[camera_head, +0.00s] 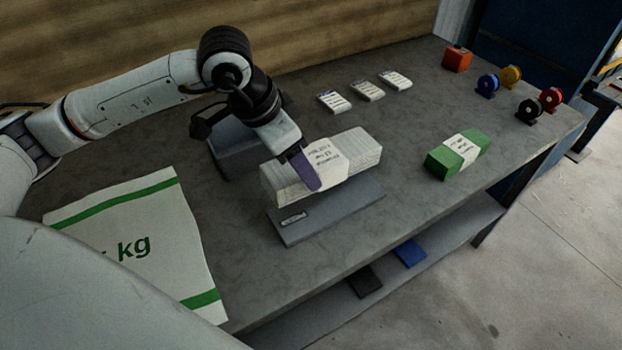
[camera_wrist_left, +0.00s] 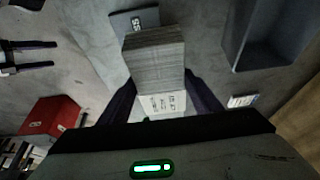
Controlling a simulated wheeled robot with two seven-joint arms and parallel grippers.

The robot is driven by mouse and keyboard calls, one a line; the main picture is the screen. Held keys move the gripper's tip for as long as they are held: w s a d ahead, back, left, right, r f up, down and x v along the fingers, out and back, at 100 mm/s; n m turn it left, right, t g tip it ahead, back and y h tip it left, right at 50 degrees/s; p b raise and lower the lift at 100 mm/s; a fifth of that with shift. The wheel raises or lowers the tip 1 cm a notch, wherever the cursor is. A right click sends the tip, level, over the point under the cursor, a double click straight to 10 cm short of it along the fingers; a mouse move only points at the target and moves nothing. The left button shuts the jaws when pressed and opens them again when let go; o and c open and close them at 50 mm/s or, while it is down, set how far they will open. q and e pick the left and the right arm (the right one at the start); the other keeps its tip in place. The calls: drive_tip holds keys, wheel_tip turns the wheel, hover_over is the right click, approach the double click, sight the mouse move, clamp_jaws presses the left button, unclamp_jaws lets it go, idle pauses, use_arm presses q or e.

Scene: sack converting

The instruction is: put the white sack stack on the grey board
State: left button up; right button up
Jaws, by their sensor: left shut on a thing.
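The white sack stack (camera_head: 355,151) is a thick bundle of white sheets with a printed band. My left gripper (camera_head: 312,170) is shut on it, its dark purple fingers on either side. In the left wrist view the stack (camera_wrist_left: 155,55) lies between the fingers. The grey board (camera_head: 335,217) lies flat on the table with a small label at its front left. The stack is over the board's back part; I cannot tell whether it touches. The board also shows beyond the stack in the left wrist view (camera_wrist_left: 120,24). My right gripper (camera_wrist_left: 30,57) appears at that view's left edge, fingers apart and empty.
A grey bin (camera_head: 233,158) stands just left of the board. A large printed sack (camera_head: 130,240) lies at the left. A green banded bundle (camera_head: 442,162) lies right of the board. Small cards (camera_head: 367,90), spools (camera_head: 510,77) and an orange box (camera_head: 457,58) are farther back.

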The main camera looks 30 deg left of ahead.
use_arm(q)
drive_tip(key=shift+w+f, duration=0.1)
drive_tip(key=shift+f, duration=2.7)
drive_tip(key=o, duration=1)
drive_tip(key=shift+f, duration=0.2)
drive_tip(key=shift+c, duration=0.2)
drive_tip(key=o, duration=0.4)
drive_tip(key=shift+r, duration=0.1)
drive_tip(key=shift+o, duration=0.2)
drive_tip(key=v, duration=1.2)
drive_tip(key=shift+r+b, duration=0.1)
drive_tip(key=shift+b, duration=0.2)
